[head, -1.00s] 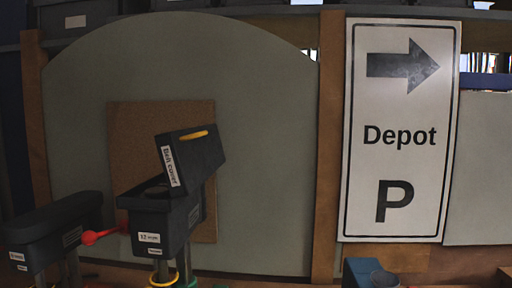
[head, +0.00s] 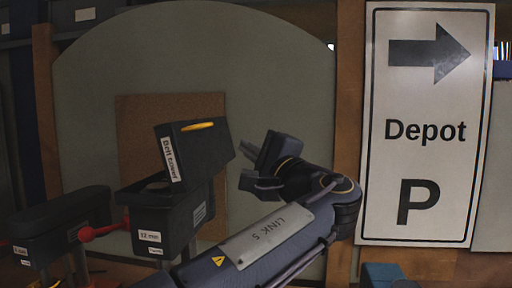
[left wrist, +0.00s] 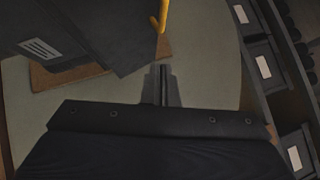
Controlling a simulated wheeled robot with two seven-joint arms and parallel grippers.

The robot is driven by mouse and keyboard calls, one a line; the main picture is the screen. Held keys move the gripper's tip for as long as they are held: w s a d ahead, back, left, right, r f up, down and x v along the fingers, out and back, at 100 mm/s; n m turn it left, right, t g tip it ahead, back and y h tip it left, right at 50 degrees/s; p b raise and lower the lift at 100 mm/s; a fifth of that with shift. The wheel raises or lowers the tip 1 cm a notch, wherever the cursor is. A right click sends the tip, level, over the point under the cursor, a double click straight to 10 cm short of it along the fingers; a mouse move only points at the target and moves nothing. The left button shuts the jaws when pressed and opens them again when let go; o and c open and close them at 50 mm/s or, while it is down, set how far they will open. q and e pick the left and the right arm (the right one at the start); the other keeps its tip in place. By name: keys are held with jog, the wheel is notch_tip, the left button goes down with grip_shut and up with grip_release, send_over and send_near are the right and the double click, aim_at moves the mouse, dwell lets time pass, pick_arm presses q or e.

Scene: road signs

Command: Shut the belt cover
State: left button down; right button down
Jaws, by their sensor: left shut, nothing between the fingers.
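The belt cover (head: 200,150) is a dark lid with a white label and a yellow handle (head: 197,126). It stands tilted open above a dark box (head: 170,222); the gap shows at the left side. My left gripper (head: 250,165) is shut and empty, just right of the cover's right end, apart from it. In the left wrist view, the shut fingers (left wrist: 163,88) point past the dark cover (left wrist: 110,30), with the yellow handle (left wrist: 162,14) beyond them. My right gripper is not in view.
A red lever (head: 95,232) sticks out between the box and a dark rounded unit (head: 55,225) at left. A brown board (head: 135,115) and a grey arched panel (head: 285,70) stand behind. A Depot sign (head: 425,125) stands at right.

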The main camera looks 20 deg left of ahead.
aim_at(209, 126)
pick_arm(q)
jog(key=shift+w+a+r+p, duration=0.35)
jog(key=shift+a+r+p, duration=0.15)
jog(key=shift+a, duration=0.9)
jog(key=shift+w+a+r+p, duration=0.35)
jog(key=shift+a+r+p, duration=0.15)
jog(key=shift+a, duration=0.95)
jog(key=shift+w+a+r+p, duration=0.4)
jog(key=shift+a+p, duration=0.2)
jog(key=shift+a, duration=0.8)
jog(key=shift+a, duration=0.1)
